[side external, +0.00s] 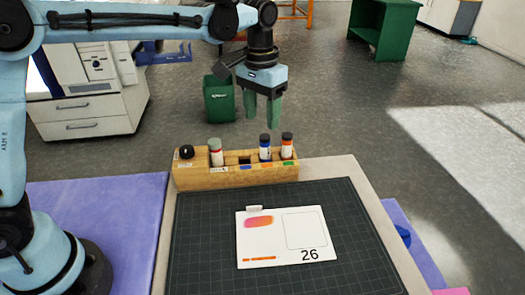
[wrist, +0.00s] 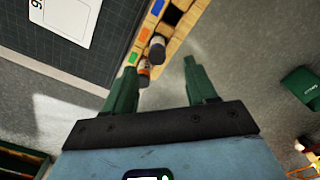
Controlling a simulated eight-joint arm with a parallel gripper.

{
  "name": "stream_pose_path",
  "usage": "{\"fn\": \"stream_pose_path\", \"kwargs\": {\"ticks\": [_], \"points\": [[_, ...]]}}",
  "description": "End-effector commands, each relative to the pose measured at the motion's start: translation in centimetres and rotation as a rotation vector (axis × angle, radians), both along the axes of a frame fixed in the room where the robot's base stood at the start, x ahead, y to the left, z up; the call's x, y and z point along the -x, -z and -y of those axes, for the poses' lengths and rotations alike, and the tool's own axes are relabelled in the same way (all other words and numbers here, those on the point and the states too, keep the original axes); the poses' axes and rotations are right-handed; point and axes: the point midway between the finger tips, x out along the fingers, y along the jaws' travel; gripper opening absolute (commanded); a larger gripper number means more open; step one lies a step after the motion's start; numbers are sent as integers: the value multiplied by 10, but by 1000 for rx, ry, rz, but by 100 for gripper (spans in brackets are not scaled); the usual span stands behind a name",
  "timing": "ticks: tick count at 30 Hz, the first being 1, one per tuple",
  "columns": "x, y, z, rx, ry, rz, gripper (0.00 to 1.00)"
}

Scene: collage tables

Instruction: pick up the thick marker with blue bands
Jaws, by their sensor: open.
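The thick marker with blue bands (side external: 265,152) stands upright in a wooden holder (side external: 215,180), with a dark cap on top. In the wrist view the blue-banded marker (wrist: 157,47) is seen from above, beyond my fingers and beside the orange-banded one. My gripper (side external: 262,116) is open and empty, with its green fingers pointing down above the holder's right part. In the wrist view my gripper (wrist: 160,80) shows its two fingers wide apart, with nothing between the pads. The marker's lower end is hidden in the holder.
An orange-banded marker (side external: 287,150) stands close to the right of the blue-banded one. A red-banded, grey-capped marker (side external: 215,157) and a black knob-like item (side external: 186,152) are farther left. A dark slot lies between. A cutting mat (side external: 205,225) with a card (side external: 265,250) lies in front.

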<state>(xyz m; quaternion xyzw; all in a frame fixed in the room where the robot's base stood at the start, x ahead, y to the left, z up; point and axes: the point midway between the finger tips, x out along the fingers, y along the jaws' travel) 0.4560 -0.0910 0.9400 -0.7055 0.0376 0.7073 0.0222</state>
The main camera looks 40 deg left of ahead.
Motion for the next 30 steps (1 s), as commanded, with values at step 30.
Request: {"fn": "stream_pose_path", "kwargs": {"ticks": [30], "points": [[0,96,7,1,1,3,57]]}}
